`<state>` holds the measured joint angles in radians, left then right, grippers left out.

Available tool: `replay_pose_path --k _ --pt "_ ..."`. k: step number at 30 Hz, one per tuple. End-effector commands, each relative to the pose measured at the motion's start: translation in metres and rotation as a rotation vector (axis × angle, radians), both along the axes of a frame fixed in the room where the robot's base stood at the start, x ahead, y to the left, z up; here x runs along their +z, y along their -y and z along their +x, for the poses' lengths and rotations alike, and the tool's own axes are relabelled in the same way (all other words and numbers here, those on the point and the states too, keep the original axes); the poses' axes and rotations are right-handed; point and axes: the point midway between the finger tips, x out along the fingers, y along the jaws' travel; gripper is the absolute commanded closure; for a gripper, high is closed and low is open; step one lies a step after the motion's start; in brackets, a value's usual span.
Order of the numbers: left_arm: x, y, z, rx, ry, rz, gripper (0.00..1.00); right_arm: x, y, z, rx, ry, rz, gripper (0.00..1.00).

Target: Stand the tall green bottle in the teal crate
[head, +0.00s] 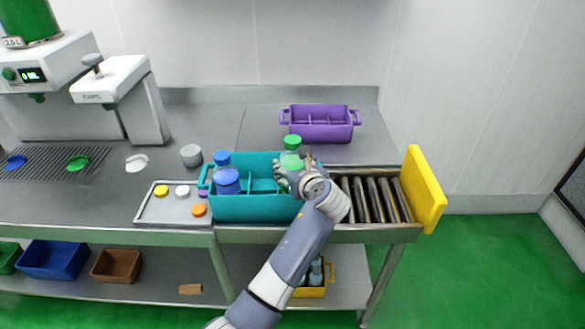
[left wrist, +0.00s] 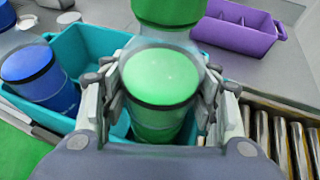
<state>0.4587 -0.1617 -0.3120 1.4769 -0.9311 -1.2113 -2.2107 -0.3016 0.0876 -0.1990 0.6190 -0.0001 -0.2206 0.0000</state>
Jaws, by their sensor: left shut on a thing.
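The tall green bottle (head: 291,159) has a green cap and green contents under clear walls. My left gripper (head: 291,170) is shut on it, with fingers on both sides. In the left wrist view the bottle (left wrist: 160,90) is upright between the fingers (left wrist: 160,85), over the right part of the teal crate (left wrist: 93,40). The crate (head: 255,209) stands at the bench front and has dividers. The bottle's base is hidden, so I cannot tell whether it touches the crate floor. My right gripper is not in view.
Rollers (head: 375,199) and a yellow end plate (head: 424,190) are right. A purple crate (head: 320,131) stands behind.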

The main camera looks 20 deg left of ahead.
Motion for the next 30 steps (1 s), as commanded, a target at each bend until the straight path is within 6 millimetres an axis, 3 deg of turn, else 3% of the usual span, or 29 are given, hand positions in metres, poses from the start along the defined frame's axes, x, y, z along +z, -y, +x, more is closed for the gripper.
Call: replay_pose_path --k 3,8,24,25,27,30 --pt "-0.002 0.0 0.001 -0.001 0.008 0.001 0.87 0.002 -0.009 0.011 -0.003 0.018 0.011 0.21" --pt "-0.002 0.0 0.001 -0.001 0.008 0.001 0.87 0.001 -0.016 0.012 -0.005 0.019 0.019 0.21" --pt "-0.014 0.0 0.001 -0.002 0.007 0.001 0.87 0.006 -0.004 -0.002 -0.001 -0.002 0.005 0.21" --pt "-0.017 0.0 0.0 -0.001 0.002 0.001 0.43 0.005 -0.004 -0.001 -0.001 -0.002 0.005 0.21" --pt "-0.017 0.0 0.0 -0.001 0.002 0.001 0.27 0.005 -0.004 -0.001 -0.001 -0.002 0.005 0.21" --pt "-0.017 0.0 0.0 -0.001 0.002 0.0 0.25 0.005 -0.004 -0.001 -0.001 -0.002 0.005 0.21"
